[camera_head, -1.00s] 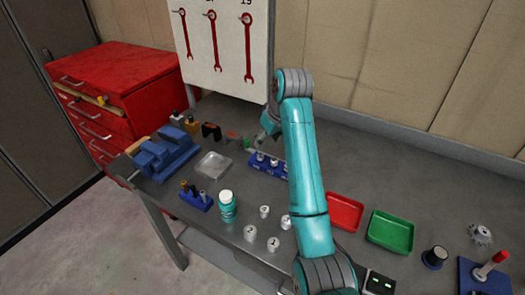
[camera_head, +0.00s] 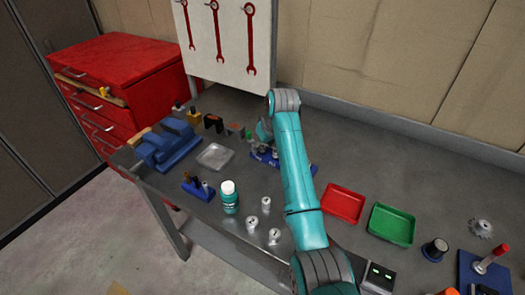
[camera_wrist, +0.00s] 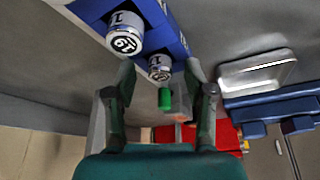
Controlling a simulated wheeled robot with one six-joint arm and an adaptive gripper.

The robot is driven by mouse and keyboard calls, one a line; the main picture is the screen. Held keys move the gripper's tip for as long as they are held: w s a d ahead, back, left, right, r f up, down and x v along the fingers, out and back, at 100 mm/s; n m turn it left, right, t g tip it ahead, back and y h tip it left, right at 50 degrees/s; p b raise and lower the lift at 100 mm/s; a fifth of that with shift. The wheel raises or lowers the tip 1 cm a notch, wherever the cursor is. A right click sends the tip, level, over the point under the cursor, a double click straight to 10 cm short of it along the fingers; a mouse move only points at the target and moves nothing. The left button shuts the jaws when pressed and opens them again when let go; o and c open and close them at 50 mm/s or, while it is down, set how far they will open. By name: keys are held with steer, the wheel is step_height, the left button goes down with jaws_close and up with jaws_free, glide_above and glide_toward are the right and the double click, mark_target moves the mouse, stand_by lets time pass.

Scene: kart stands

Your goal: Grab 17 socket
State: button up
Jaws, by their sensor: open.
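A blue socket rack (camera_head: 257,155) stands on the bench, partly hidden by my arm in the camera_head view. It also shows at the top of the wrist view (camera_wrist: 183,45). Two silver sockets show close up in it: one at the left (camera_wrist: 124,38) with a number on its end, and a smaller-looking one (camera_wrist: 160,68) whose number I cannot read surely. My gripper (camera_wrist: 160,79) is open, its fingers on either side of the second socket in the picture; I cannot tell the depth gap. In the camera_head view my gripper (camera_head: 264,132) is mostly hidden.
Loose silver sockets (camera_head: 252,224) stand by a teal bottle (camera_head: 230,200) near the front edge. A blue vise (camera_head: 168,146), a metal tray (camera_head: 215,156) and a small blue holder (camera_head: 199,190) are left. Red (camera_head: 342,204) and green (camera_head: 391,224) trays are right.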

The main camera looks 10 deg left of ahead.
jaws_close()
steer(key=shift+r, duration=0.1)
